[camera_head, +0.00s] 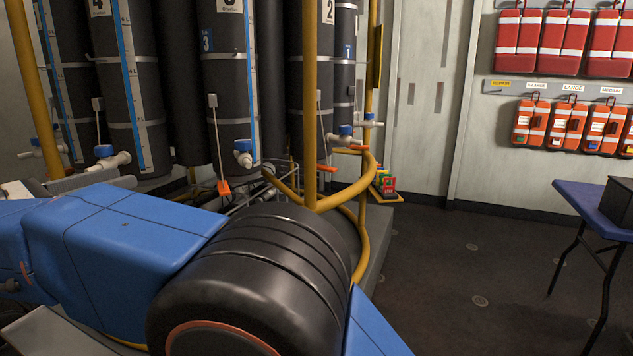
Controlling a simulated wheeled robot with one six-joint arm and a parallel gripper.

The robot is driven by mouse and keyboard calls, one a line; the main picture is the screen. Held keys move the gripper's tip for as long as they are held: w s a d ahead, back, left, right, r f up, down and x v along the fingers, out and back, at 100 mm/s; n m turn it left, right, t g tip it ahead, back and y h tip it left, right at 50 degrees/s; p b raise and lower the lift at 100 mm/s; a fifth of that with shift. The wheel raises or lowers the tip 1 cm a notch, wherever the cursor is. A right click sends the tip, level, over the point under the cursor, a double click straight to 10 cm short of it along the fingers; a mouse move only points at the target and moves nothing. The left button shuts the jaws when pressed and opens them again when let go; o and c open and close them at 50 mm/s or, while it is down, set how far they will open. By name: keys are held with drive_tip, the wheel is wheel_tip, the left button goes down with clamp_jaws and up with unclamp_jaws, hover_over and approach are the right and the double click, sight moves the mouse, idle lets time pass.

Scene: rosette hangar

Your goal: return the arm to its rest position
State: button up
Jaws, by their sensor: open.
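My own arm fills the lower left of the head view. It shows a blue link, a thick black ribbed joint with an orange ring, and part of another blue link at the bottom edge. My gripper is not in the frame, so I cannot see its jaws or whether anything is in them.
Several tall dark cylinders (228,100) with valves stand behind my arm, fronted by yellow pipe rails (311,95). A blue folding table (590,203) with a black box (618,201) is at the right. Red cases (565,40) and orange bags (566,124) hang on the wall. The floor (470,270) between is clear.

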drive_tip(key=w+d+m+g, duration=0.2)
drive_tip(key=w+d, duration=0.7)
drive_tip(key=d, duration=0.2)
drive_tip(key=w+d+f+m+g+y, duration=0.1)
drive_tip(key=d+f+m+g, duration=0.1)
drive_tip(key=d, duration=0.9)
drive_tip(key=w+d+f+m+g+y, duration=0.1)
drive_tip(key=w+d+f+m+g, duration=0.15)
drive_tip(key=d, duration=0.85)
drive_tip(key=w+d+f+m+g, duration=0.1)
drive_tip(key=d+m+g, duration=0.15)
drive_tip(key=d, duration=0.85)
drive_tip(key=s+d+f+m+g+y, duration=0.1)
drive_tip(key=s+d+f+m, duration=0.25)
drive_tip(key=d, duration=0.25)
drive_tip(key=s+d+f+m+y, duration=0.2)
drive_tip(key=s+d+f, duration=0.1)
drive_tip(key=s+d, duration=0.25)
drive_tip(key=s+d+f+m+g+y, duration=0.1)
drive_tip(key=s+d+f+m, duration=0.25)
drive_tip(key=d, duration=0.35)
drive_tip(key=s+d+f+m+t+y, duration=0.1)
drive_tip(key=s+d+f+m+y, duration=0.3)
drive_tip(key=s+f+m, duration=0.7)
drive_tip(key=s+f, duration=0.2)
drive_tip(key=s, duration=0.2)
drive_tip(key=shift+d, duration=0.2)
